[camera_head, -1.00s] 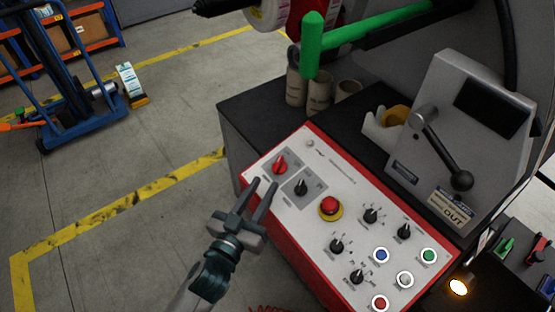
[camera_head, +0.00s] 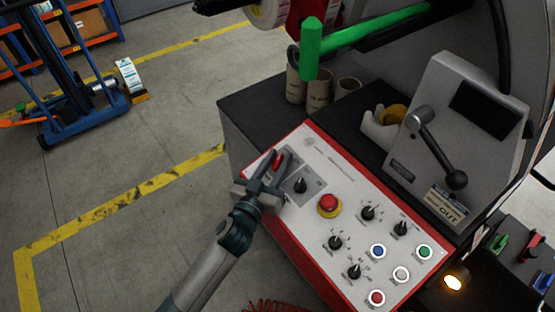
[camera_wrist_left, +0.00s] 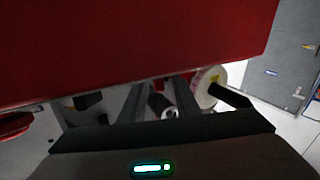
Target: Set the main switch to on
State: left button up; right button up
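The main switch, a red rotary knob (camera_head: 278,160), sits on a grey plate at the upper left corner of the control panel (camera_head: 330,172). My left gripper (camera_head: 278,156) is over it in the head view, with its two fingers apart on either side of the red knob. I cannot tell whether the fingers touch it. The gripper partly hides the knob and its markings, so its setting is unclear. In the left wrist view, the dark left gripper fingers (camera_wrist_left: 158,98) also stand apart. My right gripper is not in view.
Beside it on the panel are a black knob (camera_head: 300,185), a red emergency stop button (camera_head: 328,203), and several more knobs and buttons. A green bar (camera_head: 375,33) spans above cardboard cores (camera_head: 319,91). A large red surface (camera_wrist_left: 130,45) fills the top of the wrist view.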

pick_arm(q)
grip_shut()
